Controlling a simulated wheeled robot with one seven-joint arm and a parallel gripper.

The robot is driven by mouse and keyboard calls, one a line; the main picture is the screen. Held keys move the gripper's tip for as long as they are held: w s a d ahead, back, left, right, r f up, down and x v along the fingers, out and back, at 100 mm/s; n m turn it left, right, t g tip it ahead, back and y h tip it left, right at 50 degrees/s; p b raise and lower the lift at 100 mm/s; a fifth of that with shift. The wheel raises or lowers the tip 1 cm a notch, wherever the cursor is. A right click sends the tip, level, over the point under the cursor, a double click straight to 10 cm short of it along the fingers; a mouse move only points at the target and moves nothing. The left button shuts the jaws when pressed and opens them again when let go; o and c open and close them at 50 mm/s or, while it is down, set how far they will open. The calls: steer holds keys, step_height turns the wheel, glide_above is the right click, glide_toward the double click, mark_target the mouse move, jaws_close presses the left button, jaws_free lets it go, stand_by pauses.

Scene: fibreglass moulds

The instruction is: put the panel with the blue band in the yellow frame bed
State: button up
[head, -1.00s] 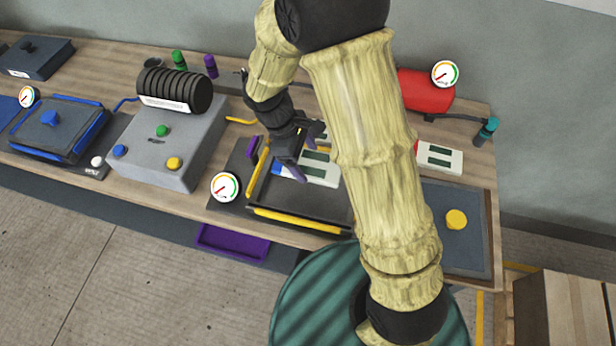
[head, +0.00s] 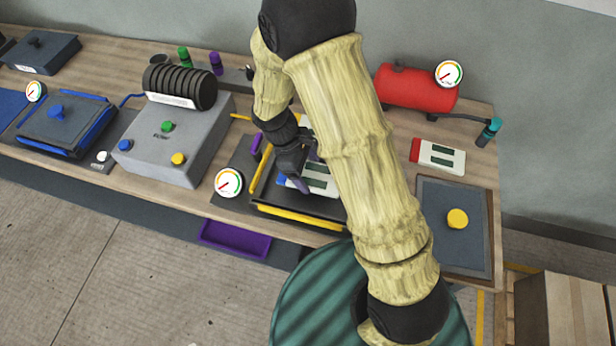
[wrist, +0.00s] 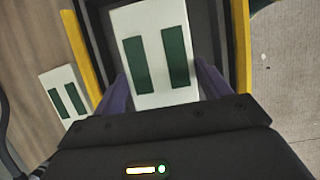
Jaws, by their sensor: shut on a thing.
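The panel with the blue band (head: 318,187) is white with dark green rectangles, its blue end at the left in the head view. My gripper (head: 299,172) is shut on this panel. The yellow frame bed (head: 298,217) is a dark tray with yellow bars, and the panel is over its inside. In the wrist view the panel (wrist: 150,45) lies between my purple fingers (wrist: 163,88), with yellow bars of the bed (wrist: 80,62) on both sides. Its blue end is hidden there. I cannot tell whether the panel touches the bed floor. My arm covers the bed's right part.
A panel with a red band (head: 440,156) lies on the bench at right. Another white panel (wrist: 63,93) lies outside the bed. A grey control box (head: 165,145), a gauge (head: 229,183) and a red tank (head: 415,88) stand around. A blue-edged bed (head: 62,125) is at left.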

mark_target(304, 173)
steer(key=shift+f, duration=2.1)
steer(key=shift+f, duration=0.1)
steer(key=o, duration=1)
steer(key=shift+o, duration=0.2)
steer(key=b+v, duration=0.1)
steer(key=v, duration=1.1)
